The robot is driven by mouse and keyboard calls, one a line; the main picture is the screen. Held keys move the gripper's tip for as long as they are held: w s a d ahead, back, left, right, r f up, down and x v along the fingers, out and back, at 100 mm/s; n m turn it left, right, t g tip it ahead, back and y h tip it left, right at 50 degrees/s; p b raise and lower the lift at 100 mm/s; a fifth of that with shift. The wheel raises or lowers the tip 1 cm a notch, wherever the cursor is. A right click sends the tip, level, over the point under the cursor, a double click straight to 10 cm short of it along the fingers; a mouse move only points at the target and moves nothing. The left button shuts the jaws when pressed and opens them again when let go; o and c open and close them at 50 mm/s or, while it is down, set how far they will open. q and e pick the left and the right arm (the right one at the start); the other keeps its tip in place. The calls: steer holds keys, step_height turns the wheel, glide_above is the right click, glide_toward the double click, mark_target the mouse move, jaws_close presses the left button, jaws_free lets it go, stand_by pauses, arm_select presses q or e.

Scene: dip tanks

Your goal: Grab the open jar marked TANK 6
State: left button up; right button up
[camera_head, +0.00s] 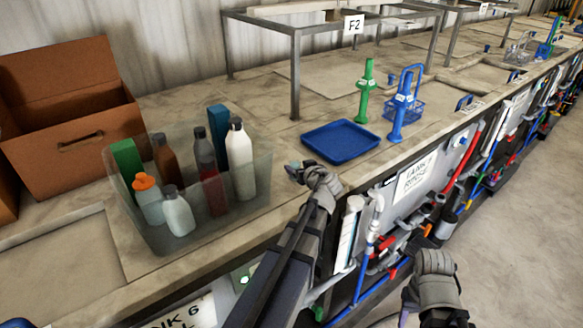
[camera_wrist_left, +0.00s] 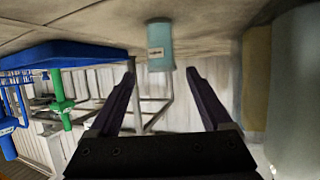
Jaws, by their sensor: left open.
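A small pale teal jar (camera_wrist_left: 161,48) with a white label shows in the left wrist view, which is upside down. It stands on the bench top. The label is too small to read. My left gripper (camera_wrist_left: 163,82) is open; the jar appears ahead of the gap between its fingers, with nothing held. In the head view my left gripper (camera_head: 298,171) is over the bench's front edge, between the clear bin and the blue tray. I cannot make out the jar there. My right gripper (camera_head: 420,247) is low in front of the bench; its fingers are unclear.
A clear bin (camera_head: 160,232) of bottles stands left of my left gripper, before a brown box (camera_head: 85,140). A blue tray (camera_head: 340,141) lies to the right, near green (camera_head: 365,90) and blue (camera_head: 398,112) tools. A metal frame (camera_head: 296,75) stands behind. Pipes line the bench front.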

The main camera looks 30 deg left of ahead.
mark_target(293, 164)
arm_select(q)
steer(key=b+x, duration=0.1)
steer(key=x, duration=0.1)
steer(key=shift+w+a+f, duration=0.15)
steer(key=shift+a, duration=0.05)
steer(key=shift+w+a+f+b, duration=0.2)
steer(key=shift+a+f+b, duration=0.15)
steer(key=shift+b, duration=0.2)
steer(key=b+x, duration=0.1)
steer(key=x, duration=0.3)
steer(key=shift+f+b, duration=0.15)
steer(key=shift+b, duration=0.25)
steer(key=shift+s, duration=0.15)
steer(key=shift+c, duration=0.5)
jaws_close()
